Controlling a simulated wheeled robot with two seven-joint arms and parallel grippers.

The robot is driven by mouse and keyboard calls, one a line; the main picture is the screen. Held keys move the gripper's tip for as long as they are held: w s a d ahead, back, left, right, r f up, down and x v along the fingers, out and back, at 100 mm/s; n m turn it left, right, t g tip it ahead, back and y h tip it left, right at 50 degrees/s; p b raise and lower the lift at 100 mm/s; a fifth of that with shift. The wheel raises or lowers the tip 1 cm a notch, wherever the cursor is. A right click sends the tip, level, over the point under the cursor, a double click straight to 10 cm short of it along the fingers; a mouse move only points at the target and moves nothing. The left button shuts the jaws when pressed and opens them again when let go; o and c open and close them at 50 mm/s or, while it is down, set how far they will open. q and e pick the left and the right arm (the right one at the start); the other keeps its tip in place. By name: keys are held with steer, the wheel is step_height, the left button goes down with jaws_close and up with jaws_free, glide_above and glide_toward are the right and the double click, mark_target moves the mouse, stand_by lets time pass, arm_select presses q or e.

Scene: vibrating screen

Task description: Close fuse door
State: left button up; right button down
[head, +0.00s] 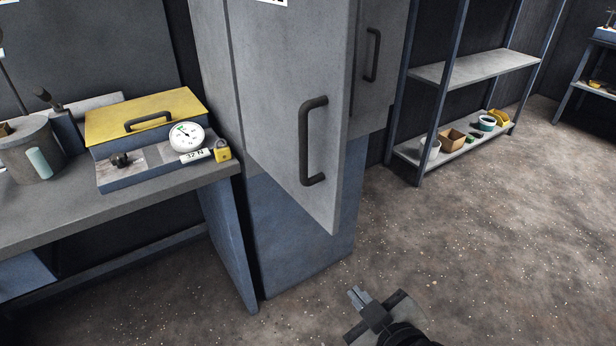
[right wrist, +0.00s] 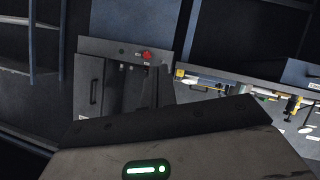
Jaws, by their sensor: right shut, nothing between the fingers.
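A grey door (head: 275,90) with a dark bar handle (head: 313,140) stands swung out from the front of a tall cabinet, its lower corner overhanging the blue cabinet base (head: 300,235). A second dark handle (head: 372,55) shows on a grey panel behind its right edge. I cannot tell from lettering which is the fuse door. My right gripper (head: 357,297) is shut and empty, low in front of the cabinet and apart from the door. The right wrist view shows a grey box with a red button (right wrist: 147,55) and a dark handle (right wrist: 93,90). My left gripper is out of view.
At left a workbench (head: 120,215) holds a yellow-lidded box (head: 145,115), a round gauge (head: 186,136) and a grey pot (head: 30,150). At right stands a shelf rack (head: 475,68) with small containers. The speckled floor (head: 480,240) at right is clear.

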mark_target(331, 171)
steer(key=s+a+r+n+t+y+b, duration=0.1)
steer(key=a+r+n+t+b, duration=0.15)
steer(key=r+n, duration=0.55)
steer(key=a+r+n+t+y+b, duration=0.1)
steer(key=a+r+n+t+y, duration=0.3)
steer(key=r, duration=0.7)
steer(key=w+g+h, duration=0.1)
steer(key=w, duration=0.4)
steer(key=w+n+g+h+p, duration=0.1)
steer(key=w, duration=0.4)
steer(key=shift+w, duration=0.4)
steer(key=shift+w+d+f, duration=0.1)
steer(key=shift+w+d, duration=0.2)
